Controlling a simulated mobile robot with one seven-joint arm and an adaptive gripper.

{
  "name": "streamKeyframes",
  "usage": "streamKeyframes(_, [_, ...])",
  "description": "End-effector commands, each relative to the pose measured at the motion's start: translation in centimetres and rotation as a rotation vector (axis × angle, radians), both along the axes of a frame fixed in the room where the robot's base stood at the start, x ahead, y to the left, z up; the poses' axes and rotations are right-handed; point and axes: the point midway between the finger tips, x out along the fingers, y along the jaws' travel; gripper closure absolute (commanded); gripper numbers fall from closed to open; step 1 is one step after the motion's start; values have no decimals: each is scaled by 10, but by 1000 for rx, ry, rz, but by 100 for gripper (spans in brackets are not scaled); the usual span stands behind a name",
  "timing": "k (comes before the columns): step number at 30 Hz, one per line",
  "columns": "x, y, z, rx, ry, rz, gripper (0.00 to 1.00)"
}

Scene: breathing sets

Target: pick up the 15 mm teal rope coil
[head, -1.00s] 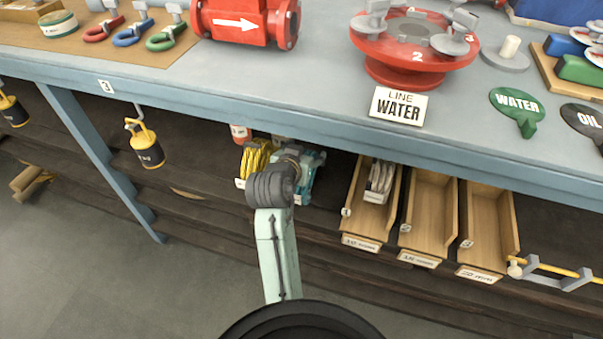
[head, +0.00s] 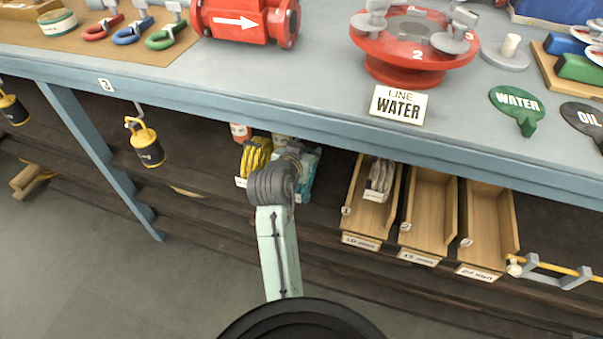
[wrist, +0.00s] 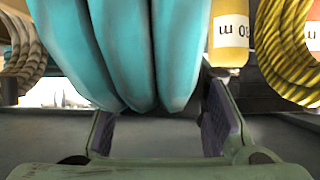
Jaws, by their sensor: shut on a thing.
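The teal rope coil (wrist: 125,45) fills the upper middle of the wrist view as several thick strands. My gripper (wrist: 160,130) has one finger on each side of the strands' lower ends and is shut on the coil. In the head view a teal patch (head: 311,165) shows on the shelf under the bench, just right of my wrist. My arm hides most of the gripper and coil there. I cannot tell whether the coil is clear of its support.
A tan coil (wrist: 18,55) is at the left. The bench edge (head: 300,128) overhangs the shelf. Wooden bins (head: 428,215) stand to the right, one holding a pale coil (head: 380,178).

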Motion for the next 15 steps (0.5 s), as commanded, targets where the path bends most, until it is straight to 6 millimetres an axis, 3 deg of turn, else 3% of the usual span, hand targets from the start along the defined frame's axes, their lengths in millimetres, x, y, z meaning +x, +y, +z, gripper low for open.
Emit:
streamKeyframes(7, [0, 0, 0, 0, 1, 0, 100])
streamKeyframes(15, [0, 0, 0, 0, 1, 0, 100])
